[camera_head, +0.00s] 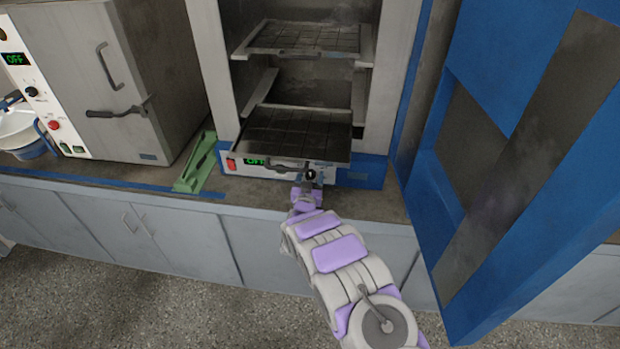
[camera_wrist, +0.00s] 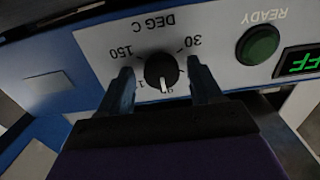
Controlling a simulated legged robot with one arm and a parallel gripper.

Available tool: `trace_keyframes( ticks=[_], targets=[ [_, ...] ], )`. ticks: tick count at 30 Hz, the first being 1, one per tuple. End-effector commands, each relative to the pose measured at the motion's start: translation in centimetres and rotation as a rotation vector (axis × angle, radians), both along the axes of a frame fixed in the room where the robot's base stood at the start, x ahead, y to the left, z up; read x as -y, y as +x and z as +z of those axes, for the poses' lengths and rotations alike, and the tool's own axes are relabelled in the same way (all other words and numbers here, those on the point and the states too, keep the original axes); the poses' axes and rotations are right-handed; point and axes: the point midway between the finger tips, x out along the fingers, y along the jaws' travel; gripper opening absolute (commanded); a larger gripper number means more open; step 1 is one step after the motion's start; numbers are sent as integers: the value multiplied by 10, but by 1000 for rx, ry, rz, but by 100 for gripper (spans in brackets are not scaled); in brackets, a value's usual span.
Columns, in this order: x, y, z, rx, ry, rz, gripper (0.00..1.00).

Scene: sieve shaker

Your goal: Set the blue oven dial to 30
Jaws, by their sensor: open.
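The blue oven (camera_head: 362,172) stands on the counter with its blue door (camera_head: 515,110) open to the right. Its black dial (camera_head: 310,174) is on the low front panel. In the wrist view, which is upside down, the dial (camera_wrist: 161,71) has a white pointer aimed toward the picture's bottom, at a partly hidden mark. The 30 mark (camera_wrist: 194,41) is at upper right and 150 at upper left. My gripper (camera_head: 307,184) is at the panel. In the wrist view my gripper (camera_wrist: 160,74) is open, one finger on each side of the dial, with gaps visible.
A green READY light (camera_wrist: 258,45) and a green display (camera_wrist: 300,62) are beside the dial. A red switch (camera_head: 231,163) is at the panel's left. A wire shelf (camera_head: 295,135) juts out above the panel. A green object (camera_head: 196,163) and a grey oven (camera_head: 150,80) stand left.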

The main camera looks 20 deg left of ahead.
Motion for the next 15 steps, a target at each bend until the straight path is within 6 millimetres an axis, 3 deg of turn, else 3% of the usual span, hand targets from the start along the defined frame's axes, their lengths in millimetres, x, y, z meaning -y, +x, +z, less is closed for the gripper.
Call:
trace_keyframes(
  ticks=[2, 15],
  targets=[
    [-1, 0, -1, 0, -1, 1, 60],
    [-1, -1, 0, 0, 1, 1, 18]
  ],
)
